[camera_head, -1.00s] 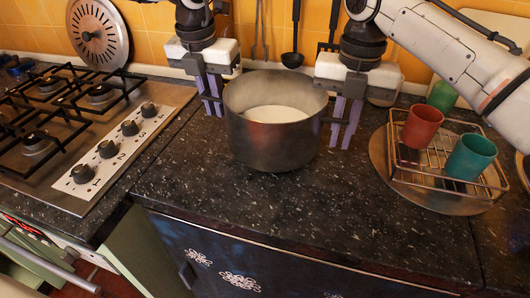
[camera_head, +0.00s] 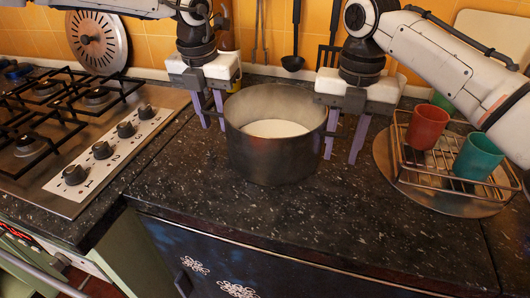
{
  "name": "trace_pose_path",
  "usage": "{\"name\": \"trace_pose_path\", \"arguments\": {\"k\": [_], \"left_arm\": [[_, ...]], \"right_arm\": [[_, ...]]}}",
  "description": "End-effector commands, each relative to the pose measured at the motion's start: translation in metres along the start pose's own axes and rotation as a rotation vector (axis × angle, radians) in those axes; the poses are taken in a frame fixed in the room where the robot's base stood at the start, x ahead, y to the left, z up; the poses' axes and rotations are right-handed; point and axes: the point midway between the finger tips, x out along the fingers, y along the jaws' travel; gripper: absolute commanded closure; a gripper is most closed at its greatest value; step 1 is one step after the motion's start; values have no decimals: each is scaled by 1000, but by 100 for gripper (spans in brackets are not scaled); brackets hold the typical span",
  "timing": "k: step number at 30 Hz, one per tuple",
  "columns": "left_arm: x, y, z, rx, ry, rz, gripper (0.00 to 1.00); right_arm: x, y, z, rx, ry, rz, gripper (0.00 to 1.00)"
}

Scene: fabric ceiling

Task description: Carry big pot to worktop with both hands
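The big pot (camera_head: 274,160), a dark metal pot with a pale inside bottom, stands upright on the dark speckled worktop (camera_head: 230,215), in the middle of the head view. My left gripper (camera_head: 211,122) is at the pot's left side, its purple fingers pointing down and spread apart around the left handle. My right gripper (camera_head: 341,158) is at the right side, its fingers also spread, with the right handle by them. Both look open. The handles are partly hidden by the fingers, so I cannot tell whether they touch.
A gas hob (camera_head: 90,130) with knobs lies to the left. A wire rack (camera_head: 445,165) holding a red cup (camera_head: 427,127) and a teal cup (camera_head: 474,157) stands on a round tray at the right. The worktop in front of the pot is clear.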

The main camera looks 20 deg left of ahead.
Motion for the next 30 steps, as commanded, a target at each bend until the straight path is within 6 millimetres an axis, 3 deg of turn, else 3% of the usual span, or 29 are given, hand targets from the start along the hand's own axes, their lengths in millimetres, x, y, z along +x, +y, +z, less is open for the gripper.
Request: {"name": "trace_pose_path", "arguments": {"k": [5,15,21,26,30], "left_arm": [[-11,-1,1,0,-3,0,72],[-80,-1,1,-1,-5,-2,72],[-110,0,1,0,-2,0,72],[-120,0,0,0,0,0,72],[-121,0,0,0,0,0,72]], "right_arm": [[0,1,0,-2,0,1,72],[0,1,0,-2,0,1,72],[0,1,0,-2,0,1,72],[-3,1,0,-2,-1,2,72],[-20,2,0,-2,-3,3,72]]}}
